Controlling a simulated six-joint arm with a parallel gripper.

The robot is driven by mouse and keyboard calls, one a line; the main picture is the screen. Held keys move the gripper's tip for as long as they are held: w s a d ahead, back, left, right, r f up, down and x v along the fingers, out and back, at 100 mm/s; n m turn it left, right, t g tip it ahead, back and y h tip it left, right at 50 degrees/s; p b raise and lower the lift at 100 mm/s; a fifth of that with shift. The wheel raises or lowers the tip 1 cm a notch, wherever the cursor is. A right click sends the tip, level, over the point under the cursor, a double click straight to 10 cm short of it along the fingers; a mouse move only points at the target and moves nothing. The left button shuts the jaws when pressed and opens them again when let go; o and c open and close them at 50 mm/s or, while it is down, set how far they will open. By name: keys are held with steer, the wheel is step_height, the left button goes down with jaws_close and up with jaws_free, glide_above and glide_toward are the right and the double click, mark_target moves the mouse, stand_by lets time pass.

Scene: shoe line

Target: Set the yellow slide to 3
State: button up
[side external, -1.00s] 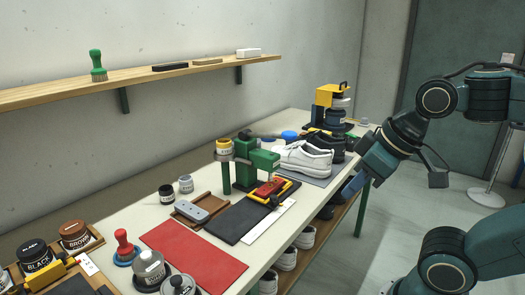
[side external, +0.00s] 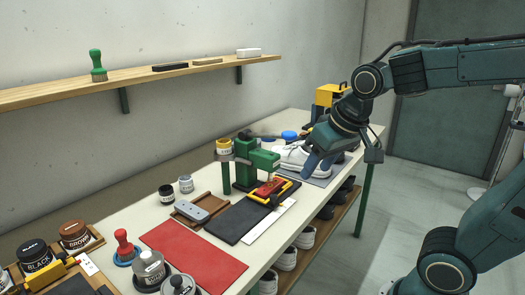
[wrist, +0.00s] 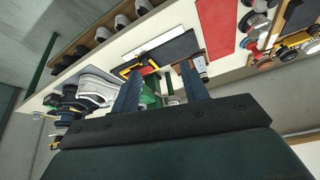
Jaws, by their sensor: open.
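Several yellow parts are in view, and I cannot tell from the pictures which one is the slide. A yellow frame (side external: 279,196) with a red piece sits under the green press (side external: 246,160) at mid-table; it also shows in the wrist view (wrist: 127,71). A yellow device (side external: 58,271) is at the near left end, and a yellow-topped unit (side external: 328,95) is at the far end. No number 3 is readable. My gripper (side external: 313,168) is above the white shoe, apart from the press. In the wrist view its jaws (wrist: 162,86) are apart and empty.
The white shoe (side external: 295,155) stands on a grey mat behind the press. A red mat (side external: 195,254), a black mat (side external: 238,222) and a brown tray (side external: 185,218) lie nearer. Jars and a red-handled stamp (side external: 123,242) crowd the near left. More shoes are on the lower shelf (side external: 329,207).

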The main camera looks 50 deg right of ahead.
mark_target(274, 196)
steer(key=w+d+f+m+h, duration=0.1)
steer(key=w+d+f+m, duration=0.2)
steer(key=w, duration=0.4)
steer(key=w+d+f+m+g+h, duration=0.1)
steer(key=w+d+f+m, duration=0.1)
steer(key=w+d+f, duration=0.3)
steer(key=w+d, duration=0.1)
steer(key=w, duration=0.2)
steer(key=shift+w+f+m+g, duration=0.2)
steer(key=shift+f+m+g, duration=0.1)
steer(key=shift+f+m, duration=0.1)
steer(key=shift+f, duration=0.15)
steer(key=shift+x, duration=6.75)
steer(key=shift+d, duration=0.15)
steer(key=shift+c, duration=0.5)
jaws_close()
